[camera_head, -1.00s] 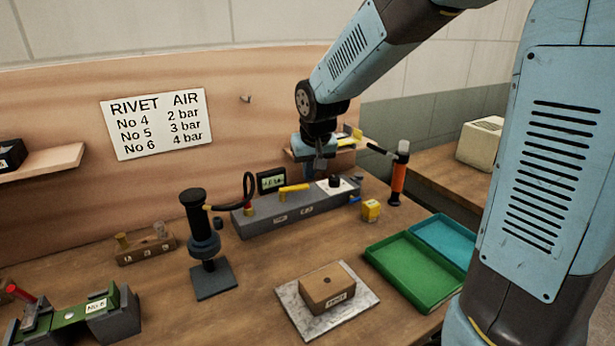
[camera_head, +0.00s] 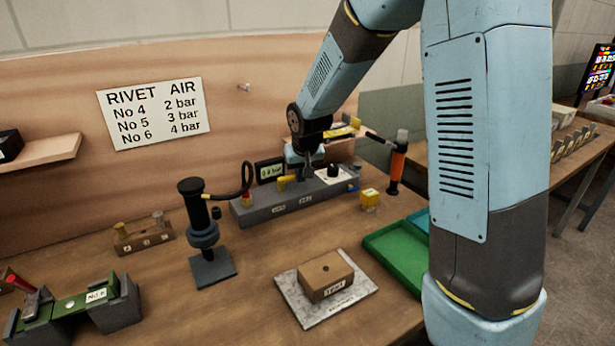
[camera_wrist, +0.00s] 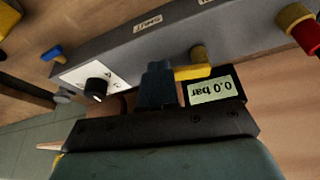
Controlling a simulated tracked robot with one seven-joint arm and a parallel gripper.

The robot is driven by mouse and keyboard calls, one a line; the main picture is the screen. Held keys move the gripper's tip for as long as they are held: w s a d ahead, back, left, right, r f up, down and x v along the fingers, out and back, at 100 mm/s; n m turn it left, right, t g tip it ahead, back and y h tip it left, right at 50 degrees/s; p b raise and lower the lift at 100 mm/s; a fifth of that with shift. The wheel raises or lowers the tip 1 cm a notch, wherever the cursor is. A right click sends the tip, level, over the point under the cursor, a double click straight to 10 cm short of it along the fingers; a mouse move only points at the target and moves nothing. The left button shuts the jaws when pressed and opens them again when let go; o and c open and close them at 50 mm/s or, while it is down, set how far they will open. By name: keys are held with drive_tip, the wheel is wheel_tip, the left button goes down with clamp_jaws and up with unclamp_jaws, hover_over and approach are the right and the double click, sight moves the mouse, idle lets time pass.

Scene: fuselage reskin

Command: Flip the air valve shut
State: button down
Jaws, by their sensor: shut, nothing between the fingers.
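The air valve's yellow lever (camera_head: 288,180) sits on top of the long grey block (camera_head: 262,214). In the wrist view the lever (camera_wrist: 192,70) shows upside down, lying roughly along the block, its inner end partly behind my finger. A SHUT label (camera_wrist: 148,23) is on the block's face, on the finger's side of the lever. The gauge (camera_wrist: 212,90) reads 0.0 bar. My gripper (camera_wrist: 158,68) is shut and empty, beside the lever. In the head view my gripper (camera_head: 308,176) is low over the block, just right of the lever; contact cannot be told.
A black knob (camera_head: 333,170) on a white plate is right of my gripper. A hose runs from the block to a black upright tool (camera_head: 195,215).

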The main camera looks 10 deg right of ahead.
idle(0.3)
drive_tip(key=shift+w+r, duration=0.15)
drive_tip(key=shift+w, duration=1)
drive_tip(key=shift+d, duration=0.1)
drive_tip(key=shift+s, duration=0.15)
